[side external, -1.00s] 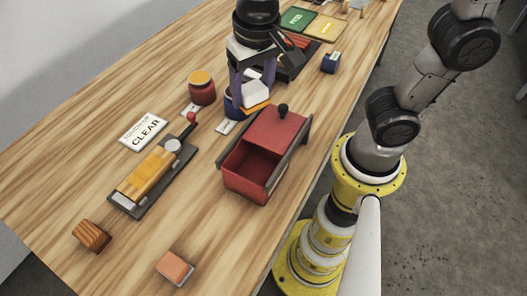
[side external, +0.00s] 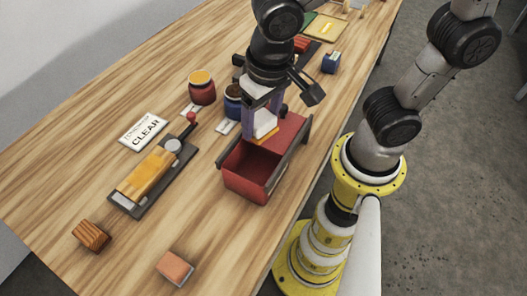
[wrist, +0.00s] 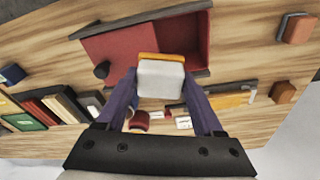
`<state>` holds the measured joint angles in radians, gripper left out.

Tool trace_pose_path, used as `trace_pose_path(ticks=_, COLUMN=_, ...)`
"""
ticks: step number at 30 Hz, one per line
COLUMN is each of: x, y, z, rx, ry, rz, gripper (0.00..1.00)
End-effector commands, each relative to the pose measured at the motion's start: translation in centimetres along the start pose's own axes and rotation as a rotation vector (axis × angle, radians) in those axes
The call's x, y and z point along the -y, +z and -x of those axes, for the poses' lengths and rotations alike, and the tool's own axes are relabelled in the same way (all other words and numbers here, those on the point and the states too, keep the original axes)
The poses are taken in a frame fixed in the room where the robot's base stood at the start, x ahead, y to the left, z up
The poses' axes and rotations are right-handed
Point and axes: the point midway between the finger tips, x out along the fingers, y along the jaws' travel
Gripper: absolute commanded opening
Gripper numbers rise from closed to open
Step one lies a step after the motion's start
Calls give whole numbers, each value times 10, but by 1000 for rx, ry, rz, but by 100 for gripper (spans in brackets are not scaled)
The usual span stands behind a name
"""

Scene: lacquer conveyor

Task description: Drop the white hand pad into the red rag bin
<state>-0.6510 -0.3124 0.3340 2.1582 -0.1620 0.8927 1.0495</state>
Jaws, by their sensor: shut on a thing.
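The white hand pad (side external: 264,122), a white block with an orange-yellow layer along one side, is held between the purple fingers of my gripper (side external: 261,118). In the wrist view the pad (wrist: 160,78) sits between the two fingertips (wrist: 162,84). The red rag bin (side external: 250,180) is an open-topped red box with dark side rails and a red lid slid back, leaving its near part open. It also shows in the wrist view (wrist: 188,32). My gripper and the pad are above the bin, near the boundary of opening and lid. The exact height is unclear.
A red jar (side external: 202,90) and a blue jar (side external: 234,104) stand left of the bin. A lever device with a yellow block (side external: 147,178), a CLEAR sign (side external: 144,131) and wooden blocks (side external: 91,236) lie further left. A small blue box (side external: 331,63) stands behind.

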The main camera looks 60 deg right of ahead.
Motion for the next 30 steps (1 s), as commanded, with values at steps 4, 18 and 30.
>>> trace_pose_path(ticks=4, x=0, y=0, z=-3, rx=0, ry=-1, rz=0, gripper=24)
trace_pose_path(ticks=18, x=0, y=0, z=-3, rx=-1, ry=-1, rz=0, gripper=100)
trace_pose_path(ticks=30, x=1, y=0, z=25, rx=-5, ry=-7, rz=0, gripper=100)
